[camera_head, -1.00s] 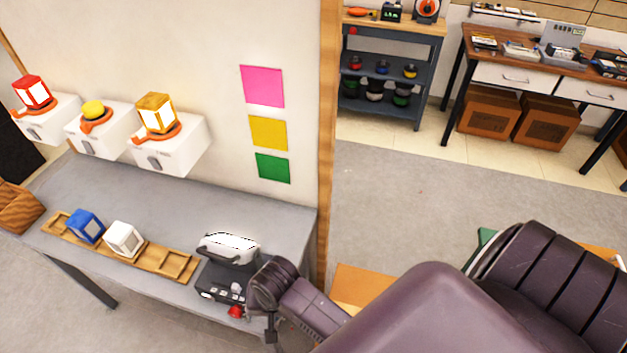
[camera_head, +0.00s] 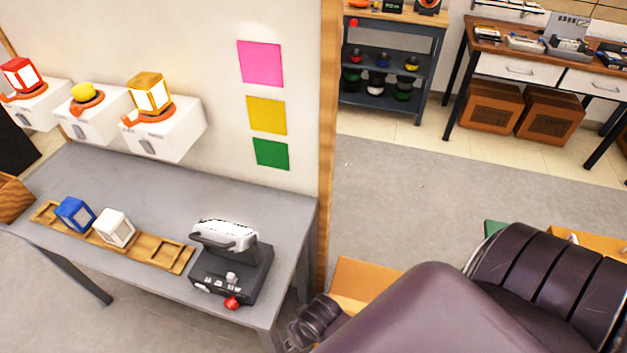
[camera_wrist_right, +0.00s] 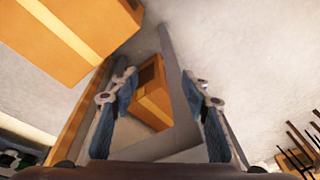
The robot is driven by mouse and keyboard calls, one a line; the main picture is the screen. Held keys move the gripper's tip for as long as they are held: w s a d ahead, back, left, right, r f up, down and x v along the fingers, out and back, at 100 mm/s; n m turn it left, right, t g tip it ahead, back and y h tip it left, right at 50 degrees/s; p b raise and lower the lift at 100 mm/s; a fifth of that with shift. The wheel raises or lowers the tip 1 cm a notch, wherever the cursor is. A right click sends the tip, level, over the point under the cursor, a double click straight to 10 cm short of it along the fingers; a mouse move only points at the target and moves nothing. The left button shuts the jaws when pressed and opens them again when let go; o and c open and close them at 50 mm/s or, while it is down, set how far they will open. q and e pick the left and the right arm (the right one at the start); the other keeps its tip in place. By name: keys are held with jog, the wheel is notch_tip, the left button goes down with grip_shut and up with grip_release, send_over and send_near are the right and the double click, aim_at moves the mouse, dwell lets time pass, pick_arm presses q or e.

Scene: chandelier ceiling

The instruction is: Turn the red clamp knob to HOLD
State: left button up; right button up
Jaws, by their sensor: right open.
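The red clamp knob (camera_head: 232,302) is on the front of a dark grey device (camera_head: 262,270) with a white raised top part (camera_head: 225,235), near the front right edge of the grey table. The knob shows clearly, but its markings and setting are too small to read. My right gripper (camera_wrist_right: 157,82) is open and empty in the right wrist view, its blue-padded fingers apart. In the head view the end of my right arm is low, right of the device and apart from it; the fingers do not show clearly there. My left gripper is not in view.
The grey table (camera_head: 150,185) carries a wooden tray (camera_head: 142,248) with a blue block (camera_head: 75,214) and a white block (camera_head: 114,228). Several lamps sit on white wall boxes. A wooden post (camera_head: 327,140) ends the wall. An orange box (camera_head: 365,280) stands right of the table.

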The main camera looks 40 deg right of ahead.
jog(key=s+d+f+b, duration=0.1)
jog(key=s+f+b, duration=0.2)
jog(key=f, duration=0.9)
jog(key=shift+s+f+n+b, duration=0.2)
jog(key=shift+s+n+b, duration=0.05)
jog(key=shift+n+b, duration=0.2)
